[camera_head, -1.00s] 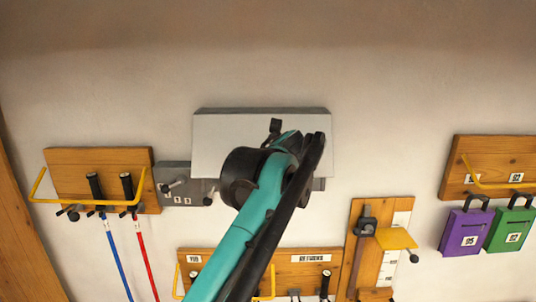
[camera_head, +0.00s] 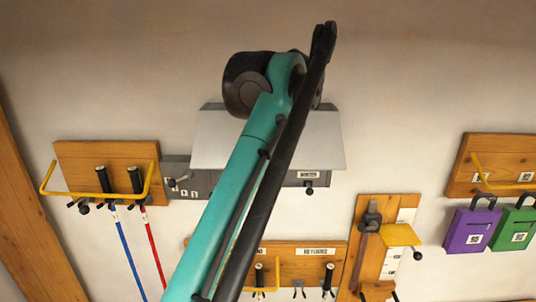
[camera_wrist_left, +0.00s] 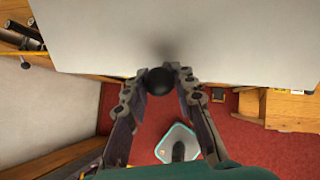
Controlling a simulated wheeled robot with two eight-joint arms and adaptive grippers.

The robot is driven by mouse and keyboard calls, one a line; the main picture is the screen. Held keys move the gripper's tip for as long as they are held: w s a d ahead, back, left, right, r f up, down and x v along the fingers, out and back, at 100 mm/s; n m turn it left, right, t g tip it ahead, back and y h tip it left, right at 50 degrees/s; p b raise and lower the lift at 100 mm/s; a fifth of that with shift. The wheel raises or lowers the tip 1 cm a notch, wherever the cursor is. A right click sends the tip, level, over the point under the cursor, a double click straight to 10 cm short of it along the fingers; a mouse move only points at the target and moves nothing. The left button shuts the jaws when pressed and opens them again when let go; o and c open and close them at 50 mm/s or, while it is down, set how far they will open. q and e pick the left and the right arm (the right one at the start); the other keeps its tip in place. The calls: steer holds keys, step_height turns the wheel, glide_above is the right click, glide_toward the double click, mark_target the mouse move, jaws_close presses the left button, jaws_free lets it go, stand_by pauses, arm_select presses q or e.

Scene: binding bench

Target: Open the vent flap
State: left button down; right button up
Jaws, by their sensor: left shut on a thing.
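The vent flap (camera_head: 325,145) is a pale grey panel on a grey wall box (camera_head: 285,178). In the head view it tilts out from the wall, its lower edge looking wider than its top. In the left wrist view the flap (camera_wrist_left: 220,45) fills the upper part. My left gripper (camera_wrist_left: 160,80) is shut on a round black knob (camera_wrist_left: 159,79) at the flap's edge. In the head view my own teal and black arm covers the middle of the flap and hides the left gripper. My right gripper is not in view.
A wooden rack with a yellow bar (camera_head: 98,192) hangs left of the vent. The wall above is bare.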

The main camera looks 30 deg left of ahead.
arm_select(q)
steer(key=c, duration=1.2)
jaws_free()
steer(key=v, duration=1.2)
steer(key=shift+a, duration=0.1)
